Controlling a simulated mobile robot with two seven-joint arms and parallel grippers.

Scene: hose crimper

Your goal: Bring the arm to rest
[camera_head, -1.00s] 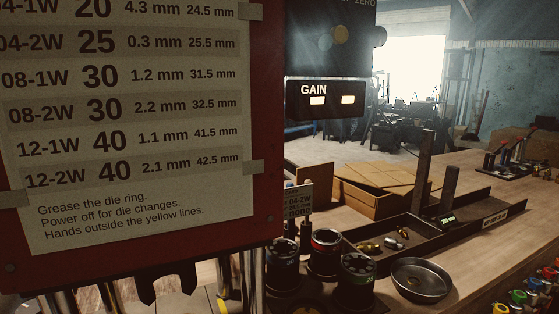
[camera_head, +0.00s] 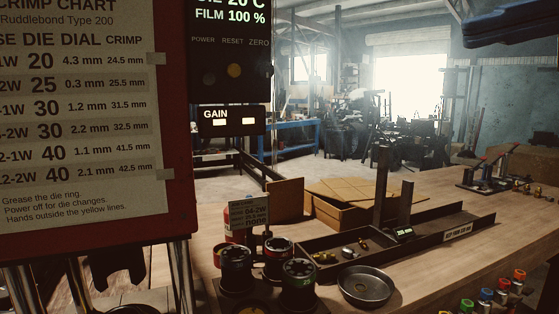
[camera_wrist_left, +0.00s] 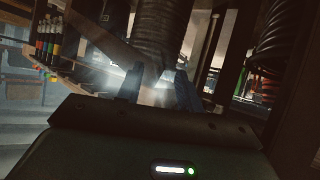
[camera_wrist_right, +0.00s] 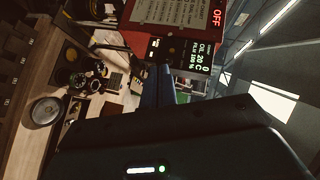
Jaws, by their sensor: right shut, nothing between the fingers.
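My right gripper shows at the upper right edge of the head view (camera_head: 472,38), raised above the bench and partly cut off. In the right wrist view its fingers (camera_wrist_right: 157,88) are together and empty. In the left wrist view my left gripper (camera_wrist_left: 158,88) has its two fingers apart, with a gap between them and nothing clearly held. A dark ribbed hose-like column (camera_wrist_left: 163,30) stands beyond the fingers. I cannot make out the left gripper surely in the head view.
The crimp chart (camera_head: 80,120) on a red board fills the left. Beside it is the control panel (camera_head: 233,75).

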